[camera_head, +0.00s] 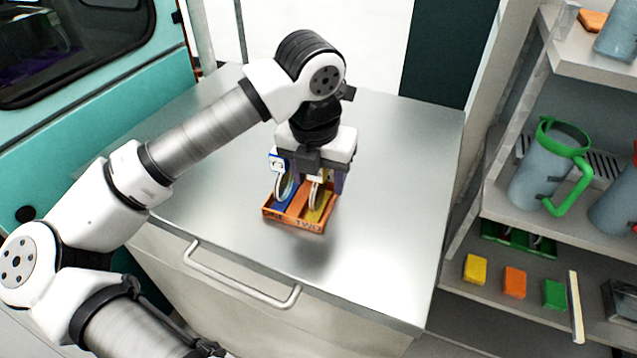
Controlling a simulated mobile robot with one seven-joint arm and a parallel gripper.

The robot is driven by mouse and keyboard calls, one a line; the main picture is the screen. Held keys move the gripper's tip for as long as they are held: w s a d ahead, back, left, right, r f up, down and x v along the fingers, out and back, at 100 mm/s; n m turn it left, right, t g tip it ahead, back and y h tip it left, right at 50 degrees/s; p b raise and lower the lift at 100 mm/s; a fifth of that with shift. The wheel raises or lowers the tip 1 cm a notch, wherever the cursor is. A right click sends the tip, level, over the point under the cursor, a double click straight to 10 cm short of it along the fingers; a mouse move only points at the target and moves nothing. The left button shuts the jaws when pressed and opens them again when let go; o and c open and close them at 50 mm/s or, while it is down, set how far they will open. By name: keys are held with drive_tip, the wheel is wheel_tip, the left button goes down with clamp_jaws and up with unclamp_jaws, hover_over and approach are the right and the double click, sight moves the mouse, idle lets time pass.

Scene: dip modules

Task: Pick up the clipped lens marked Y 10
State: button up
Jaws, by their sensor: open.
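An orange tray (293,222) sits on the metal counter, with blue and yellow sections inside and dark lettering on its front. Two round clear lenses stand upright in it. The left lens (283,188) is at the blue section, with a blue-and-white tag above it. The right lens (316,196) is at the yellow section, with a yellowish clip partly hidden by my gripper. I cannot read Y 10 on either one. My gripper (317,178) points down, open, directly over the tray, its purple fingers around the right lens's top. Whether they touch it is unclear.
The metal counter (390,190) is clear around the tray. A shelf unit on the right holds a grey jug with a green handle (545,175), with yellow (475,269), orange (514,282) and green (554,294) blocks below. A teal vehicle (130,110) stands left.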

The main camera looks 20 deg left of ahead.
drive_tip(key=shift+f, duration=0.3)
drive_tip(key=c, duration=1.1)
drive_tip(key=shift+r, duration=0.1)
